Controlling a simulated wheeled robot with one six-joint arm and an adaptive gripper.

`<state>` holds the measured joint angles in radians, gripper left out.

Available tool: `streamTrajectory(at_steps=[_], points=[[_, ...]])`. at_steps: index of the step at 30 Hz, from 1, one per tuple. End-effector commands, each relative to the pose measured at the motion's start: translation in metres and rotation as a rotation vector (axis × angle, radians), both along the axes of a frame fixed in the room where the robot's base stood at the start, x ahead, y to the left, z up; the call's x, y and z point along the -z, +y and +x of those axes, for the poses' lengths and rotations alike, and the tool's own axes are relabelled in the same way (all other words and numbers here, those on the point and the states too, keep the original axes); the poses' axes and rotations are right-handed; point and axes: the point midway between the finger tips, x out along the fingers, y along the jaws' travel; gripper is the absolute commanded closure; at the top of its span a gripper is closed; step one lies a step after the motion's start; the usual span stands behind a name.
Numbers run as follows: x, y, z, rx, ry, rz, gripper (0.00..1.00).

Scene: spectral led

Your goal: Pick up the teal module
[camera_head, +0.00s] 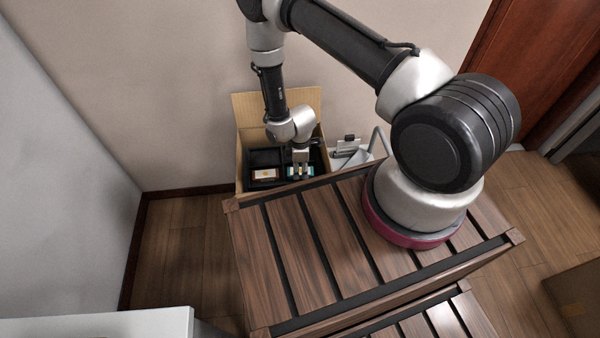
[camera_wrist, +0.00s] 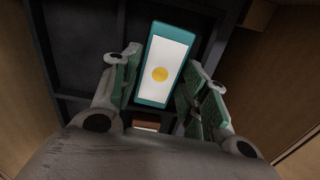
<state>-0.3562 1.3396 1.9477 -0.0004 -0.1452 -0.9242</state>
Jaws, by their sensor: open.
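The teal module (camera_wrist: 167,62) has a white face with a yellow dot and a teal rim. In the wrist view it lies between the two fingers of my gripper (camera_wrist: 165,78), slightly tilted, in a dark tray (camera_wrist: 75,45). A gap shows beside the left finger; the right finger is close, and I cannot tell if it touches. In the head view my gripper (camera_head: 301,172) points down into the box, over the teal module (camera_head: 310,171), hiding much of it. My gripper is open.
A red-brown module with a white face (camera_head: 264,174) lies to the left in the same dark tray; part of a brown one (camera_wrist: 146,125) shows in the wrist view. The cardboard box walls (camera_head: 240,150) surround the tray. A slatted wooden table (camera_head: 330,250) stands in front.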

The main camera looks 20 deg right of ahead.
Motion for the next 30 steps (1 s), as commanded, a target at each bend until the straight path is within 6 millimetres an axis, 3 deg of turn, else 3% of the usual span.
streamTrajectory(at_steps=[9,15,25,30], points=[[0.009,0.000,0.000,0.001,-0.001,0.001,0.55],[0.009,0.000,0.000,0.001,-0.001,0.001,0.87],[0.005,0.000,0.000,0.001,-0.001,0.001,0.87],[-0.015,0.000,0.001,0.001,-0.002,0.000,0.87]])
